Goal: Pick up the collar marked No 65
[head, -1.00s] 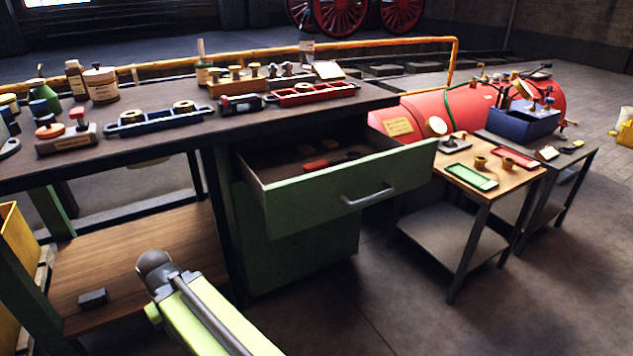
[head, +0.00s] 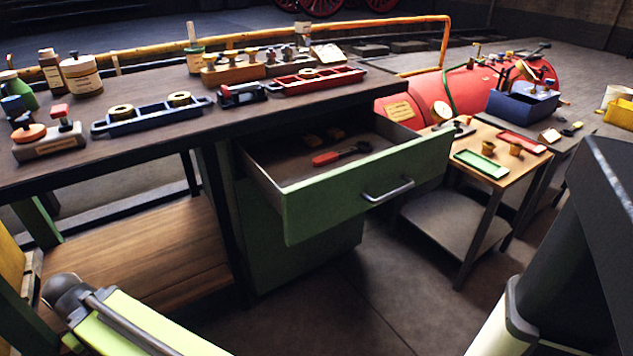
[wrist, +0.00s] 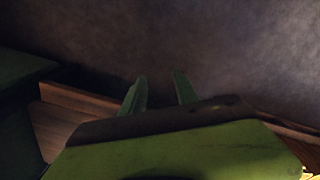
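Several brass collars show in the head view, but no No 65 mark can be read on any. Two brass collars, one at the left (head: 121,112) and one at the right (head: 180,99), sit in the blue tray (head: 150,120) on the bench. Another brass collar (head: 309,73) sits in the red tray (head: 340,82). Two small brass pieces (head: 488,147) stand on the wooden side table. My gripper (wrist: 159,90) shows in the wrist view with its two green fingers apart and nothing between them. It points at dark floor, away from the collars.
An open green drawer (head: 365,190) juts from the bench (head: 90,165), holding a red-handled tool (head: 340,155). Bottles, a wooden block with brass knobs (head: 235,72) and a stamp stand (head: 50,145) crowd the bench top. The side table (head: 528,167) and red boiler are at right.

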